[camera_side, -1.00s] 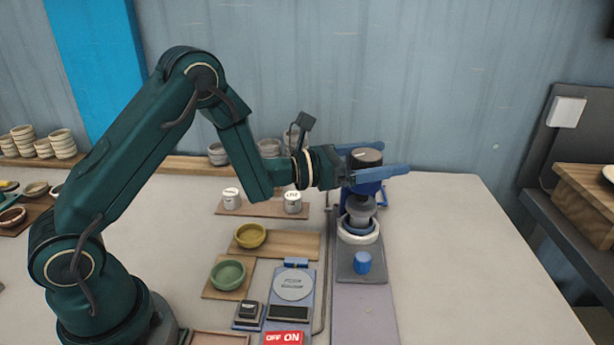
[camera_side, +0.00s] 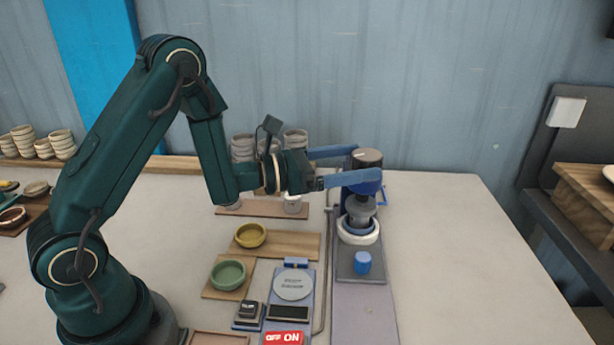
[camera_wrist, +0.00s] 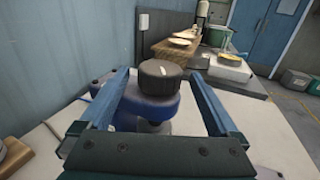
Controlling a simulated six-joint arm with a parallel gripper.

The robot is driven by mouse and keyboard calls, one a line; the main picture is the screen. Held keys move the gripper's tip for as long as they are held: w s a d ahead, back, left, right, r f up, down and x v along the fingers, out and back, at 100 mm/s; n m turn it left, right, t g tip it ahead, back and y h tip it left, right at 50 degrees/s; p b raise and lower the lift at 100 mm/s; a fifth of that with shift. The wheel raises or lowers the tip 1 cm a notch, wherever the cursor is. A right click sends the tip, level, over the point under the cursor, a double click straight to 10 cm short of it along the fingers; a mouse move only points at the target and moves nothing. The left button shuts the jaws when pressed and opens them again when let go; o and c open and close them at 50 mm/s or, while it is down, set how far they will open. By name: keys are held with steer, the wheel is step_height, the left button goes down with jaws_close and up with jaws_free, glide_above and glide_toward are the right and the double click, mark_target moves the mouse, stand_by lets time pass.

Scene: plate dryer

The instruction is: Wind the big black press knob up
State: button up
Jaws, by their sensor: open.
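The big black press knob (camera_side: 367,158) sits on top of the blue press (camera_side: 349,195), above a grey ram and a white ring-shaped base. In the wrist view the knob (camera_wrist: 161,74) has a pale mark on its top. My gripper (camera_side: 369,163) is open, with its long blue fingers reaching level toward the press. In the wrist view the gripper (camera_wrist: 163,77) has one finger on each side of the knob, with gaps visible. In the side view the near finger crosses in front of the press just below the knob. I cannot tell whether either finger touches it.
A small blue cylinder (camera_side: 362,263) stands on the plate before the press. To the left are a scale (camera_side: 292,284), a green bowl (camera_side: 228,275), a yellow bowl (camera_side: 250,235) and an OFF/ON switch (camera_side: 284,338). The table right of the press is clear.

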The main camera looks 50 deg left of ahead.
steer(key=h, duration=0.1)
steer(key=w+m+g+h, duration=0.1)
steer(key=shift+r+m+h, duration=0.25)
steer(key=shift+m+h, duration=0.05)
steer(key=shift+a+f+m+g+h, duration=0.1)
steer(key=shift+a+m+g+h, duration=0.1)
steer(key=shift+m+g+h, duration=0.75)
steer(key=shift+x, duration=2.5)
steer(key=shift+s+d+f, duration=0.1)
steer(key=shift+d, duration=0.05)
steer(key=c, duration=1.4)
steer(key=shift+n+t+y, duration=0.85)
steer(key=shift+n+y, duration=0.2)
steer(key=shift+y, duration=0.2)
steer(key=shift+w+a+n+t+y, duration=0.3)
steer(key=shift+n+y, duration=0.1)
steer(key=shift+y, duration=0.2)
